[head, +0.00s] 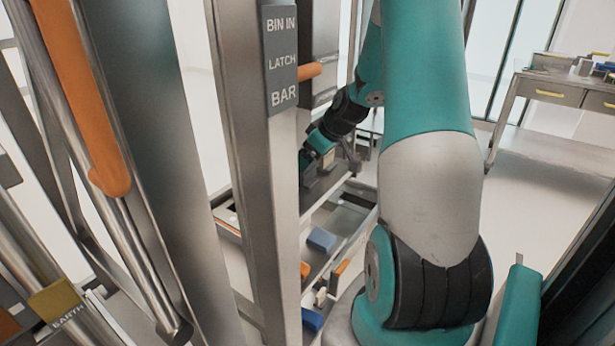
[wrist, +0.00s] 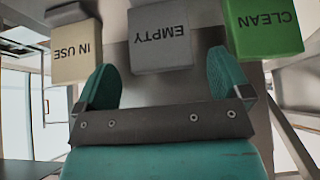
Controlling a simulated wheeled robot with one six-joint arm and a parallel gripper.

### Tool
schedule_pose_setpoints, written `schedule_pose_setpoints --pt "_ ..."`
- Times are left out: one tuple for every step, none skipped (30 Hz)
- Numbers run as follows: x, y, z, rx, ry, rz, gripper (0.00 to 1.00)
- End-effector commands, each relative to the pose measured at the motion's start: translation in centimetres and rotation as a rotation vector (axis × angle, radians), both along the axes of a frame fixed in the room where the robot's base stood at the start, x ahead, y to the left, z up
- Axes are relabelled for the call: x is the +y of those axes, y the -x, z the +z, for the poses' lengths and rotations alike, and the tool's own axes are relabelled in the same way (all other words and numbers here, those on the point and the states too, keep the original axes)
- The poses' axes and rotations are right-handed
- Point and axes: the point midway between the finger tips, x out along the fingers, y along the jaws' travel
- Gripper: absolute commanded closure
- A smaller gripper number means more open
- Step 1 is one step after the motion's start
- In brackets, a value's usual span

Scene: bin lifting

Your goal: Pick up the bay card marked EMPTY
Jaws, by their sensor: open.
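The cream IN USE card (wrist: 77,62) is to the left and the green CLEAN card (wrist: 265,40) to the right. In the head view, the post partly hides my gripper, and the card lettering cannot be read.
Orange handles (head: 75,90) and steel rails fill the left side. A blue block (head: 321,240) lies on the lower shelf. A drawer bench (head: 560,92) stands at the far right; open floor lies before it.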

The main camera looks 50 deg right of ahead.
Motion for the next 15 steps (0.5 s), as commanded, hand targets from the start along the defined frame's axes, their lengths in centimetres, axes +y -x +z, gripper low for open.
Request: schedule_pose_setpoints --pt "0.2 -0.4 -0.7 0.002 -0.003 0.002 0.04" --pt "0.3 -0.7 -1.1 0.002 -0.004 0.003 0.04" --pt "0.4 -1.0 -1.7 0.003 -0.004 0.002 0.04" --pt "0.4 -1.3 -2.0 0.003 -0.004 0.001 0.04" --pt "0.4 -1.5 -2.5 0.003 -0.004 0.001 0.04" --pt "0.4 -1.8 -2.9 0.003 -0.003 0.001 0.04" --pt "0.4 -2.0 -3.2 0.002 -0.002 0.000 0.04" --pt "0.3 -2.1 -3.4 0.002 -0.001 0.000 0.04" --pt "0.3 -2.3 -3.5 0.001 0.000 -0.001 0.04" --pt "0.4 -2.3 -3.6 0.001 -0.001 -0.002 0.04" --pt "0.4 -2.4 -3.7 0.001 -0.001 -0.002 0.04" --pt "0.3 -2.4 -3.7 0.001 -0.001 -0.002 0.04" --pt "0.3 -2.4 -3.7 0.001 -0.001 -0.002 0.04" --pt "0.3 -2.4 -3.7 0.001 -0.001 -0.002 0.04" --pt "0.3 -2.4 -3.7 0.001 -0.001 -0.002 0.04"
